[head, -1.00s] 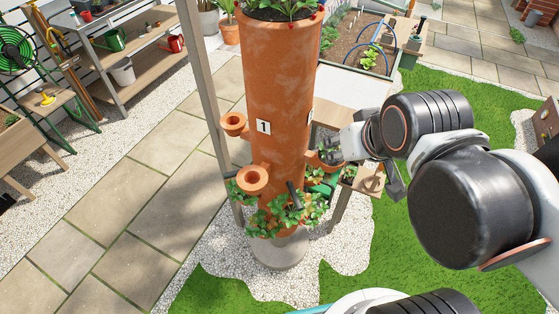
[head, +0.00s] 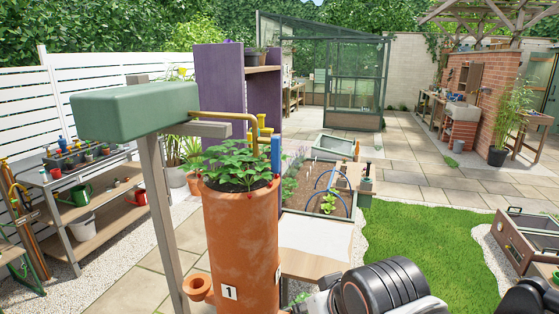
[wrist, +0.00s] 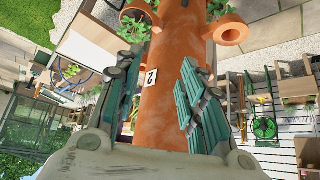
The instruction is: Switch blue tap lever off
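The blue tap lever (head: 276,153) stands upright at the end of the brass pipe (head: 236,115), above the right rim of the terracotta tower planter (head: 240,240). A yellow part (head: 262,125) sits beside it, left of and above the blue lever. The lever is not clearly visible in the wrist view. My gripper (wrist: 160,80) is open and empty in the wrist view, its green-padded fingers apart with the planter wall marked 2 between them in the picture. In the head view my arm is low at the bottom right, below the lever, with the fingers out of sight.
A green tank (head: 135,110) on a grey post (head: 160,215) feeds the pipe. Strawberry leaves (head: 238,163) fill the planter top. Terracotta side cups (head: 198,288) stick out of the planter. A wooden table (head: 315,255) stands behind it. Lawn (head: 425,245) is clear to the right.

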